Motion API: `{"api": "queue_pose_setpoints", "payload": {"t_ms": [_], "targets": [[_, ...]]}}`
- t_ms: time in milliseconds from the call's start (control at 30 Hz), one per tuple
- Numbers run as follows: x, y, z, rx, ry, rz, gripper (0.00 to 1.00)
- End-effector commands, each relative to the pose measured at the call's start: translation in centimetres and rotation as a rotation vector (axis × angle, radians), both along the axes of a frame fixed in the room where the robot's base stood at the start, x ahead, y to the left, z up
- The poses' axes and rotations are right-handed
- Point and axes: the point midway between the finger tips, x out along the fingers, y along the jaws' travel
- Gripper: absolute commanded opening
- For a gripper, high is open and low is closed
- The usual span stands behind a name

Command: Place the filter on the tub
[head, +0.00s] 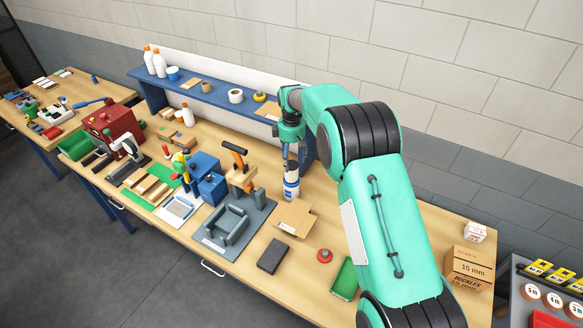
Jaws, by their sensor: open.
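My gripper (290,153) points straight down over the bench, at the end of my green arm. It is open. Directly below it stands an upright white cylinder with a dark band (291,191), which looks like the tub. A small blue and pale piece (291,170), perhaps the filter, shows between the fingers and the white cylinder. It appears to sit on the cylinder's top, but the view is too small to tell whether they touch. The fingers hide part of it.
A blue shelf (217,97) runs behind the gripper. A flat cardboard piece (296,218), a dark block (272,256) and a red round knob (324,256) lie in front.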

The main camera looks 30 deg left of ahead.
Motion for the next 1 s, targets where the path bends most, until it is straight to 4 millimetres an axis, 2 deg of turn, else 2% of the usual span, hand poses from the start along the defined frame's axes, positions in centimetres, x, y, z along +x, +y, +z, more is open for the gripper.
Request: {"api": "queue_pose_setpoints", "payload": {"t_ms": [200,400,1000], "targets": [[0.0,0.0,3.4,0.000,0.000,0.000,0.64],[0.0,0.0,5.3,0.000,0.000,0.000,0.64],[0.0,0.0,5.7,0.000,0.001,0.000,0.64]]}}
